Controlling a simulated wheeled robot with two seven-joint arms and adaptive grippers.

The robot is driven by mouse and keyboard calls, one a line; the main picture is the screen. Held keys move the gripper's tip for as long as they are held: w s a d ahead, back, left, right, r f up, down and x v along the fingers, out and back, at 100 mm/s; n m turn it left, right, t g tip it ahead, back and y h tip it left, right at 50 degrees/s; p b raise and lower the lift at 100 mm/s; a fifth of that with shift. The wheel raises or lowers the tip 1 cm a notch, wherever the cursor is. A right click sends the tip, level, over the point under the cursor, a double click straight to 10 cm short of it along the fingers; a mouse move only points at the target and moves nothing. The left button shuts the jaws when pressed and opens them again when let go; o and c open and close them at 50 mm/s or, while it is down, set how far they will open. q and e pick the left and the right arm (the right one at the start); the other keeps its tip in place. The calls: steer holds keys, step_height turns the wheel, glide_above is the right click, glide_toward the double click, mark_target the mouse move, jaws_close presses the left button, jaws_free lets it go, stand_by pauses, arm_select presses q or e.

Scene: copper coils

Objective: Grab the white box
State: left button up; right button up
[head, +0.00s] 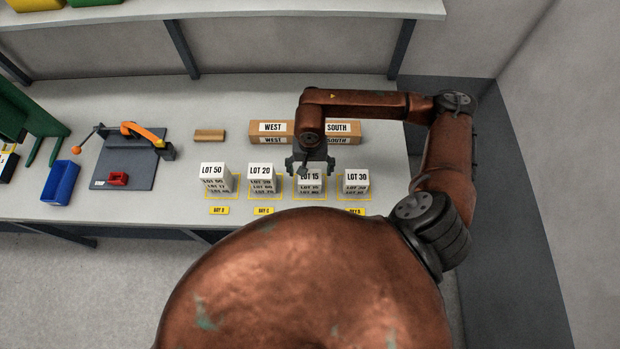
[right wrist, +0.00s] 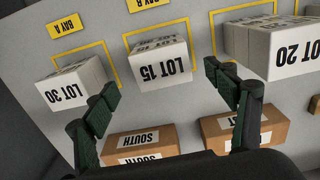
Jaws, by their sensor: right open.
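Several white boxes stand in a row on the bench, each at a yellow outline: LOT 50 (head: 214,178), LOT 20 (head: 262,178), LOT 15 (head: 309,183) and LOT 30 (head: 355,181). My right gripper (head: 308,172) is over the LOT 15 box and partly covers it. In the right wrist view the open fingers (right wrist: 168,88) are on either side of the LOT 15 box's near end (right wrist: 160,65), with nothing held. LOT 30 (right wrist: 72,86) is to the left and LOT 20 (right wrist: 275,45) to the right there. My left gripper is not in view.
Brown cartons labelled WEST (head: 272,133) and SOUTH (head: 345,133) stand behind the white boxes, below my right forearm. A blue bin (head: 61,183) and a grey board (head: 125,165) with an orange-handled tool are on the left. A shelf (head: 250,10) runs above.

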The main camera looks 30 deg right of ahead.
mark_target(309, 175)
step_height(309, 175, down, 4)
steer(key=shift+w+f+p, duration=0.15)
steer(key=shift+f+p, duration=0.05)
steer(key=shift+p, duration=0.55)
steer(key=shift+f, duration=0.5)
steer(key=shift+w, duration=0.1)
steer(key=c, duration=1.4)
